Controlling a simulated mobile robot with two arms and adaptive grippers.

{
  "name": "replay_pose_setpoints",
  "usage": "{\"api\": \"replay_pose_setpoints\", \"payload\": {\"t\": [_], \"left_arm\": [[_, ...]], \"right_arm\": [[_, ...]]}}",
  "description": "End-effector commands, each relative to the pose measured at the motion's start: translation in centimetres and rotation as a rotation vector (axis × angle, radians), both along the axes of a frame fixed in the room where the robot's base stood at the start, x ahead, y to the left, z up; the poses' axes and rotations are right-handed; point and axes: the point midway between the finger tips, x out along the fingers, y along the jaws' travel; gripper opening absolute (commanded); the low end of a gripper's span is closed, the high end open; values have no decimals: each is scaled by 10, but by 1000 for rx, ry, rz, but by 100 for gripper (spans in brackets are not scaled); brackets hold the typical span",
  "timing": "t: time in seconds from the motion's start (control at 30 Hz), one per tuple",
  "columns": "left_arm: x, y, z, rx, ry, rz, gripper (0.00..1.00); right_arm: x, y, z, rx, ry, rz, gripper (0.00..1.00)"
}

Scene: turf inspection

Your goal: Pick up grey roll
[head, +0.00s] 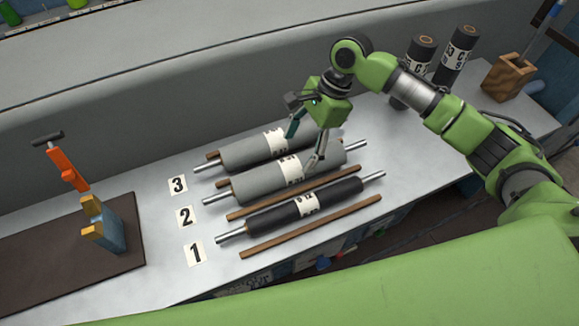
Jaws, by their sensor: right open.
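Two grey rolls with metal end shafts and white labels lie side by side on the grey bench. The far grey roll (246,151) lies by the number 3 card (178,184). The middle grey roll (262,182) lies by the number 2 card (186,216). My right gripper (303,147) is open above the right part of these rolls, one finger over the far roll and one at the middle roll's right part. I cannot tell whether the fingers touch either roll. My left gripper is not in view.
A black roll (277,211) lies by the number 1 card (194,252), with wooden strips (312,226) along the rolls. Two upright black rolls (455,56) and a wooden holder (508,77) stand at the right. A blue-and-tan block (108,232) and an orange tool (67,168) are at the left.

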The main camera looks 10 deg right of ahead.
Motion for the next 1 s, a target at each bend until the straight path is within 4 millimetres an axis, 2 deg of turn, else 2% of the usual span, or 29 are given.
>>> {"api": "replay_pose_setpoints", "payload": {"t": [0.23,0.4,0.57,0.8,1.0], "left_arm": [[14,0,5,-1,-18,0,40],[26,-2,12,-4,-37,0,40],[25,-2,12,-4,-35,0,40],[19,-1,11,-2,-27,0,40],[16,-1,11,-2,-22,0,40]], "right_arm": [[-4,8,-17,0,1,2,69],[-10,17,-41,0,1,2,69],[-11,22,-55,0,0,1,69],[-11,23,-56,-1,-1,1,69],[-11,23,-56,-1,-2,1,17]]}}
